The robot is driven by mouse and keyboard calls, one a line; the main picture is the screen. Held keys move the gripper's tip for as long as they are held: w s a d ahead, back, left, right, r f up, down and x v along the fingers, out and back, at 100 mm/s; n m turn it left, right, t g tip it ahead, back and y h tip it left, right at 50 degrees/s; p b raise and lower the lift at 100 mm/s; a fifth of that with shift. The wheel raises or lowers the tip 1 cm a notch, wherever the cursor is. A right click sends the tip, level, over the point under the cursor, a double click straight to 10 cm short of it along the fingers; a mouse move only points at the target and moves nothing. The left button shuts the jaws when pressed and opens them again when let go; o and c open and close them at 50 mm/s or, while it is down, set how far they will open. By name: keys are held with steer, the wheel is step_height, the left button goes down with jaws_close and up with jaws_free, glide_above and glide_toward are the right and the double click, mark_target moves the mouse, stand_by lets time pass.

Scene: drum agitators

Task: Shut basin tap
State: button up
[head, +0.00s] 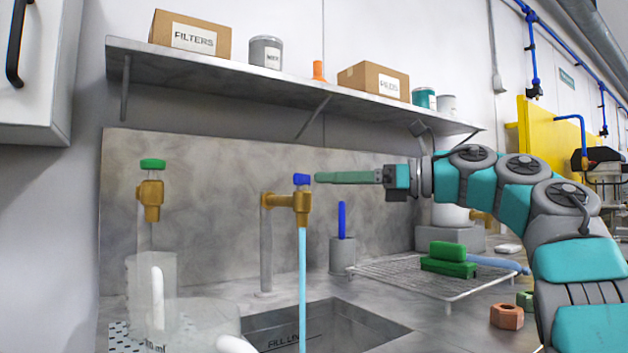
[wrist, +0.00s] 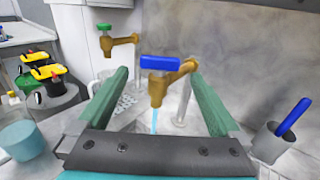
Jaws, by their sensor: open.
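The basin tap (head: 301,200) is brass with a blue handle (head: 301,179) on top, and a blue stream of water (head: 302,285) runs from its spout into the sink basin (head: 345,322). My gripper (head: 318,178) reaches in from the right in the head view, its fingertips close to the blue handle. In the wrist view my gripper (wrist: 158,80) is open, with its green fingers on either side of the tap and its blue handle (wrist: 160,63). No clear contact with the handle shows. A second brass tap (head: 151,195) with a green handle stands to the left.
A grey shelf (head: 290,85) with boxes and cans hangs above. A wire rack (head: 420,277) with a green brush (head: 448,258) lies right of the basin. A grey cup (head: 342,255) holding a blue stick stands behind it. Clear containers (head: 185,305) stand at left.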

mark_target(306, 179)
steer(key=p+x, duration=0.1)
steer(key=x, duration=0.6)
steer(key=c, duration=1.2)
